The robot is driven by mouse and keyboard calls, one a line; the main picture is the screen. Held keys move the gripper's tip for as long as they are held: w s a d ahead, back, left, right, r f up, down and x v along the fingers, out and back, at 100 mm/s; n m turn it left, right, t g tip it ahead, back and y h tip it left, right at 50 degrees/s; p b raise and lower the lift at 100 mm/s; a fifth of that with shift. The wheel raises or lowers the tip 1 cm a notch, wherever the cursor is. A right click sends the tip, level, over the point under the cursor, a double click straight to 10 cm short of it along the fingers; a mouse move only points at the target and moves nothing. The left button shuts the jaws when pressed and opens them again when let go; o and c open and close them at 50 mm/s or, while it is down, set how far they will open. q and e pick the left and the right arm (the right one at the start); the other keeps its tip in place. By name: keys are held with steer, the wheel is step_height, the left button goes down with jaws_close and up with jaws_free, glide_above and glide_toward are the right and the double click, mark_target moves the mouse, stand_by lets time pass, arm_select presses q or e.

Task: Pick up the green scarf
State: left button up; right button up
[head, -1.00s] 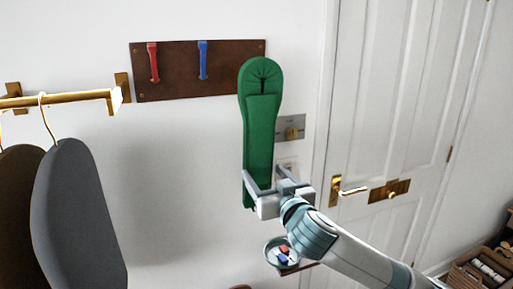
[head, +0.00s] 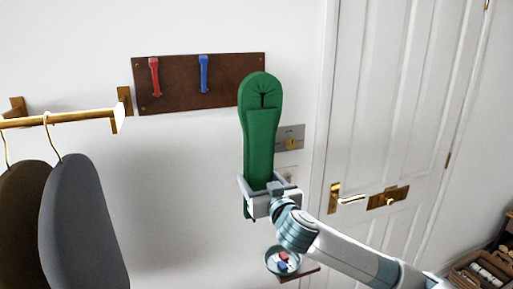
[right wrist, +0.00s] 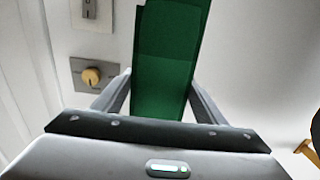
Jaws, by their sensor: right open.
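The green scarf (head: 260,135) hangs long and upright in front of the right end of the hook board, its loop at the top. What holds its top is hidden. In the head view my right gripper (head: 262,184) is at its lower part, and the scarf's bottom end is partly hidden by the gripper. In the right wrist view the scarf (right wrist: 166,60) hangs between the two spread fingers. The fingers are open, with a gap on at least the right side. My left gripper is not in view.
A brown board (head: 180,96) has a red hook (head: 154,76) and a blue hook (head: 203,74). Coats (head: 80,220) hang from a brass rail at left. A white door (head: 395,110) is at right. A small dish (head: 282,261) on a shelf is below my gripper.

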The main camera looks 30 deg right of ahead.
steer(key=shift+x, duration=0.85)
steer(key=c, duration=1.3)
steer(key=shift+c, duration=0.2)
steer(key=shift+r, duration=0.1)
